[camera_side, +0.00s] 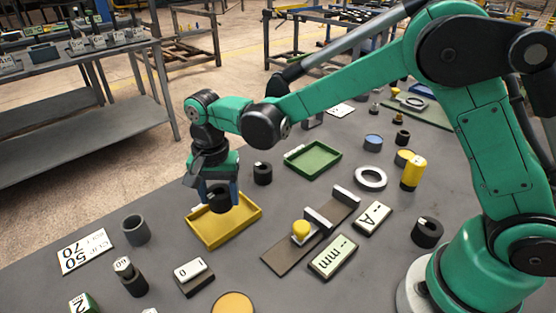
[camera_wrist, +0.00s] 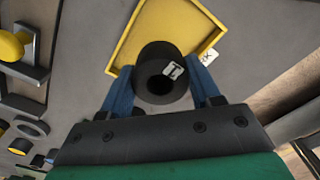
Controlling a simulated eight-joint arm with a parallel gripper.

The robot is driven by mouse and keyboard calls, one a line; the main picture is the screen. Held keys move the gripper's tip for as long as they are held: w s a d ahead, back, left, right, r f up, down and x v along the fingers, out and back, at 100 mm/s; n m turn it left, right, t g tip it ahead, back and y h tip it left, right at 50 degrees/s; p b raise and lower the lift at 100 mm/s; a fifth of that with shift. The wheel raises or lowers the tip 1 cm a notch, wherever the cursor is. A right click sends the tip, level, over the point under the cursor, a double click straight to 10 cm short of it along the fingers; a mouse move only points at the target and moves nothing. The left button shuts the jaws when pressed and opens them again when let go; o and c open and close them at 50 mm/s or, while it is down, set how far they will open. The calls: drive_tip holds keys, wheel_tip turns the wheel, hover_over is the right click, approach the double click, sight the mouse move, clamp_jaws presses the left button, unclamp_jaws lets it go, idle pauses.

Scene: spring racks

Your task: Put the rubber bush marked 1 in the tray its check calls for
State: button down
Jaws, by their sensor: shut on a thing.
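My gripper (camera_side: 220,190) is shut on a black rubber bush (camera_side: 218,202), a thick ring with a hole. In the wrist view the bush (camera_wrist: 152,88) sits between the two blue fingers and carries a small white tag with a dark mark, probably a 1. The bush is over the yellow tray (camera_side: 213,232); the gap beneath it is hard to judge. The yellow tray (camera_wrist: 205,18) also shows behind the bush in the wrist view and looks empty where visible. An empty green tray (camera_side: 312,158) lies farther back to the right.
A measuring fixture with a yellow knob (camera_side: 300,229) stands right of the yellow tray, beside a display reading "--mm" (camera_side: 333,258). A card (camera_side: 85,251) reads 50 and 70. Other black bushes (camera_side: 262,173) and a grey cup (camera_side: 135,230) stand nearby.

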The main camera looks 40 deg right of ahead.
sight(224, 219)
drive_tip(key=shift+f, duration=1.75)
drive_tip(key=shift+f, duration=0.1)
drive_tip(key=shift+c, duration=0.9)
unclamp_jaws()
